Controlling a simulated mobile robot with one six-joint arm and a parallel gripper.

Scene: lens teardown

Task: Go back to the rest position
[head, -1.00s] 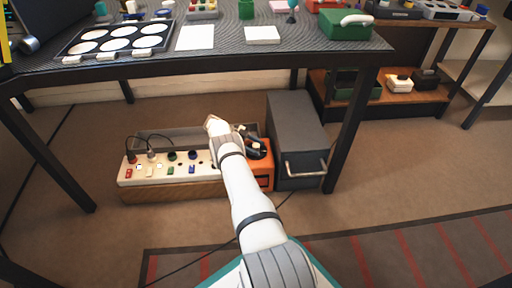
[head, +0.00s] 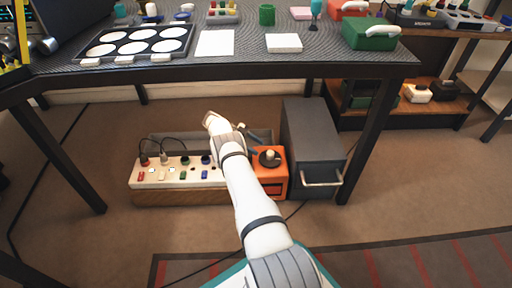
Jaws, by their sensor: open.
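My gripper (head: 210,119) is at the far end of my white arm, reaching under the workbench, above the grey bin behind the power strip box. It is small in the head view and seen mostly from behind. Its jaws are open and nothing shows between them. My arm hides part of the bin and of the box below it.
The workbench (head: 240,69) overhangs my gripper. Below stand a cream socket box (head: 172,175) with cables, an orange unit (head: 272,185), a grey bin (head: 262,136) and a grey drawer cabinet (head: 312,140). A bench leg (head: 362,150) stands right.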

